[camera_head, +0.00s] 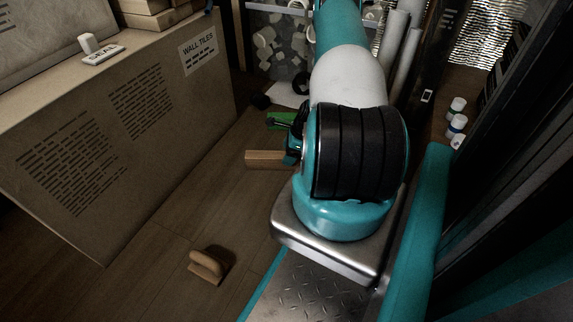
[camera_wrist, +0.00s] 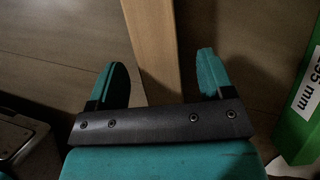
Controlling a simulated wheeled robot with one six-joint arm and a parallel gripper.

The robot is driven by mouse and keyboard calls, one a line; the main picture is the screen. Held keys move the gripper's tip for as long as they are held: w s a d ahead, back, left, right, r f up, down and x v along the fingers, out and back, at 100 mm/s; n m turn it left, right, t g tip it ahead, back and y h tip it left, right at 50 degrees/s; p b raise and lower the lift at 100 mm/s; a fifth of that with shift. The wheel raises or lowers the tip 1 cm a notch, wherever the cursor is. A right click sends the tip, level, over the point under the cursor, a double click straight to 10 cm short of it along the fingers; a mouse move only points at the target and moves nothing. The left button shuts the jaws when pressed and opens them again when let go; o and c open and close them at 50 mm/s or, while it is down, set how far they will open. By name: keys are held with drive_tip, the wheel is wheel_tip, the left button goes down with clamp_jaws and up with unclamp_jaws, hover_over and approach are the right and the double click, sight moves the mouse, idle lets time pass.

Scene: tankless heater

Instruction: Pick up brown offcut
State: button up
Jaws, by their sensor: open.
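The brown offcut (camera_head: 262,158) is a straight strip of light wood on the floor in the head view, with its right end hidden behind my arm. In the wrist view the offcut (camera_wrist: 152,40) runs from the top edge down between my two teal fingers. My gripper (camera_wrist: 161,64) is open around it, with a gap on each side, the right one wider near the tip. In the head view my gripper (camera_head: 293,150) is mostly hidden by the arm, at the offcut's right end.
A green item (camera_head: 280,120) lies just behind the offcut; a green labelled box (camera_wrist: 303,105) shows right of my gripper. A brown wooden block (camera_head: 208,266) lies nearer on the floor. A large wall tiles carton (camera_head: 130,140) stands left. Floor between is clear.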

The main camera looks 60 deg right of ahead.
drive_tip(key=b+x, duration=0.2)
drive_tip(key=x, duration=0.2)
drive_tip(key=shift+b, duration=0.35)
drive_tip(key=shift+s+r, duration=0.1)
drive_tip(key=c, duration=1.2)
wheel_tip(320, 180, up, 20)
drive_tip(key=p, duration=1.2)
drive_tip(key=shift+p, duration=0.3)
